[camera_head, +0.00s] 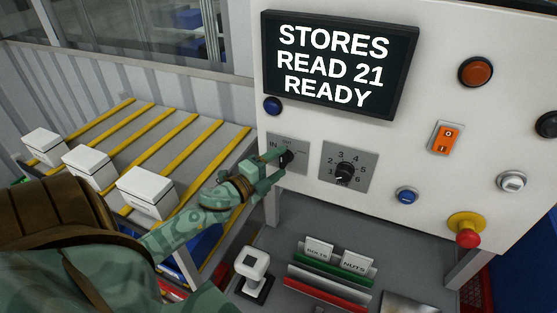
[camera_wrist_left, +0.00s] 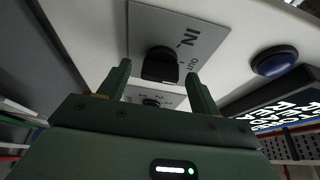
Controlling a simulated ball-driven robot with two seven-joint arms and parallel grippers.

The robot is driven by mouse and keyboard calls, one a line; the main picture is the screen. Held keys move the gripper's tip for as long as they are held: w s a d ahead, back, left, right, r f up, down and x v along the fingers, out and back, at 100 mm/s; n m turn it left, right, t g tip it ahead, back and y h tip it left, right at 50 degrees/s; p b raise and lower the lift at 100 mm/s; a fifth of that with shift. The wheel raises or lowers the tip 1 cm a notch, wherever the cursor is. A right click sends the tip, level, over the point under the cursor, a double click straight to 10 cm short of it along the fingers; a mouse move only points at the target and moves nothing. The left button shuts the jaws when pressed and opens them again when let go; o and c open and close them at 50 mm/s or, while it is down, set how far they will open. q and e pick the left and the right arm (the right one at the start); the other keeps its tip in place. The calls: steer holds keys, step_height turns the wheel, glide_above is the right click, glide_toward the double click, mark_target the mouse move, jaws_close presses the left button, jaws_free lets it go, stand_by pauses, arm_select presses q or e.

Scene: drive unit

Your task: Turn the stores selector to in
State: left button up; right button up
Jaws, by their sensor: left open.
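The stores selector is a black knob (camera_head: 287,158) on a grey plate (camera_head: 300,152) marked IN at its left and OUT at its top. The knob also shows in the left wrist view (camera_wrist_left: 160,66), just ahead of my fingers. My left gripper (camera_head: 276,162) is at this knob in the head view. In the left wrist view my left gripper (camera_wrist_left: 158,74) is open, one finger to each side of the knob, with gaps visible. Which mark the knob points to is hard to tell. My right gripper is not in view.
A numbered dial (camera_head: 345,172) sits just right of the selector. A blue button (camera_head: 272,105) is above it. A screen (camera_head: 338,65) reads STORES READ 21 READY. A red emergency button (camera_head: 467,232) is at lower right. White boxes (camera_head: 147,192) stand on racks at left.

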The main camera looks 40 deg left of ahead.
arm_select(q)
steer(key=shift+w, duration=0.4)
steer(key=c, duration=1)
steer(key=shift+f, duration=0.1)
